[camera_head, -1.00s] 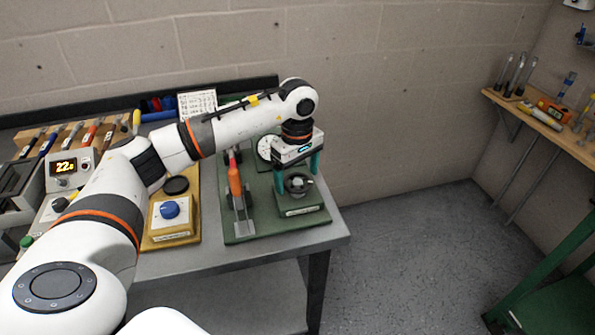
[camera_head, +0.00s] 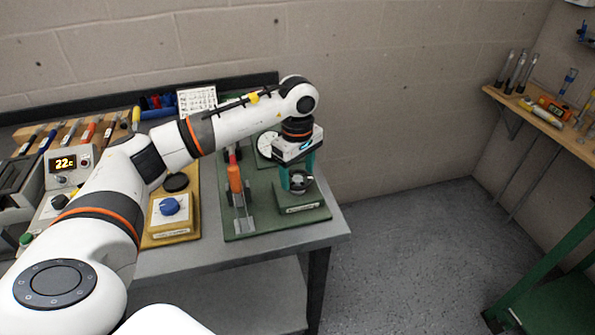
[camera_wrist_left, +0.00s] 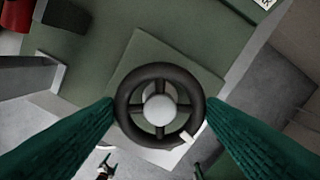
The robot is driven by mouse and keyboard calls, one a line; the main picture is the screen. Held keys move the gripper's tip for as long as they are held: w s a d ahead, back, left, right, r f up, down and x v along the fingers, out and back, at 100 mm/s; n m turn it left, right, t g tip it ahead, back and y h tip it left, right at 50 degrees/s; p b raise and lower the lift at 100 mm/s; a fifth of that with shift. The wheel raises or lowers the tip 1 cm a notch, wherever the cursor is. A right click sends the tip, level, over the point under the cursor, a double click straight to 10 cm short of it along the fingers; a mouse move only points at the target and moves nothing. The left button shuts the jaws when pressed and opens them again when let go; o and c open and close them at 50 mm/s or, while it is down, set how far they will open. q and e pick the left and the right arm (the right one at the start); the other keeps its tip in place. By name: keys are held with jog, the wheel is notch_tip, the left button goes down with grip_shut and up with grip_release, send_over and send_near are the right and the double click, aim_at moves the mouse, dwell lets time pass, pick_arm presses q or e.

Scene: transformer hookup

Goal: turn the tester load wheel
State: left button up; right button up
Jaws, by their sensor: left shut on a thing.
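The tester load wheel is a dark, four-spoked handwheel (camera_wrist_left: 124,107) with a pale round hub and a white mark on its lower right rim in the left wrist view. In the head view the wheel (camera_head: 299,183) sits low on the green tester base, partly covered by the fingers. My left gripper (camera_wrist_left: 160,110) points down over it, its teal fingers shut on the wheel's rim from both sides. It also shows in the head view (camera_head: 297,178). My right gripper is in neither view.
The green tester plate (camera_head: 262,222) carries a clamp with an orange-red handle (camera_head: 235,178) and a white dial (camera_head: 267,148). Left of it is a yellow board (camera_head: 157,240) with a blue knob (camera_head: 170,206). Open floor lies right of the table.

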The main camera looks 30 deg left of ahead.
pick_arm(q)
jog(key=n+b, duration=0.1)
jog(key=n, duration=0.4)
jog(key=n+b, duration=0.1)
jog(key=n, duration=0.4)
jog(key=shift+n, duration=0.3)
jog(key=n, duration=1)
jog(key=shift+n, duration=0.3)
jog(key=o, duration=1)
